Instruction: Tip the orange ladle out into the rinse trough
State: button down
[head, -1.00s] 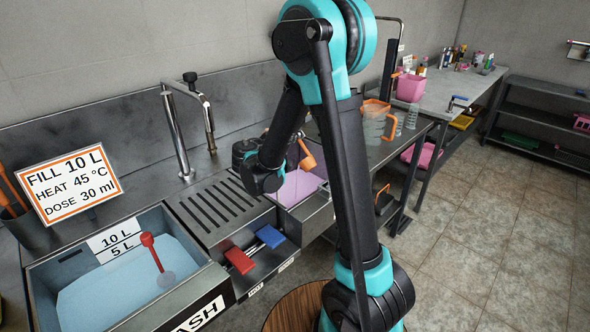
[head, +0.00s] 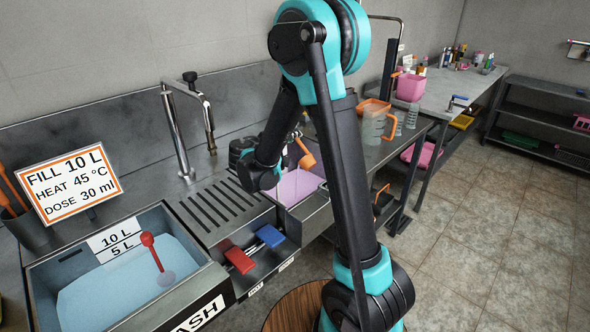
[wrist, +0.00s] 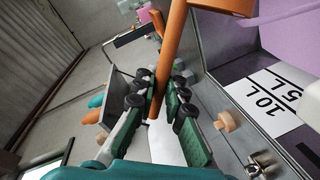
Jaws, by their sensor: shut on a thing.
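My gripper (wrist: 158,98) is shut on the handle of the orange ladle (wrist: 172,55). In the head view the ladle (head: 305,154) shows partly behind my arm, above the trough with lilac liquid (head: 297,187). The ladle looks tilted; its contents cannot be seen. That trough's name is hidden, but its inner wall with a 10 L and 5 L label (wrist: 270,97) shows in the wrist view. It stands right of the basin marked "ASH" (head: 203,312), which holds pale blue liquid.
A tap (head: 176,135) rises behind the ribbed drainer (head: 220,203). A red block (head: 240,260) and a blue block (head: 270,236) sit in front. A red dipper (head: 151,250) stands in the blue liquid. A clear jug with orange rim (head: 374,122) stands on the right bench.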

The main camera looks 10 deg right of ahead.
jog(key=shift+w+a+f+n+g, duration=0.45)
jog(key=shift+w+a+n, duration=0.2)
jog(key=shift+w+n, duration=0.35)
dwell(1.1)
jog(key=shift+w+a+f+n+h, duration=0.15)
jog(key=shift+w+a+f+n, duration=0.15)
jog(key=shift+w+a+n, duration=0.2)
jog(key=shift+w+a+f+n+h, duration=0.15)
jog(key=shift+w+a+f+n, duration=0.1)
jog(key=shift+w+a+n, duration=0.2)
dwell(0.6)
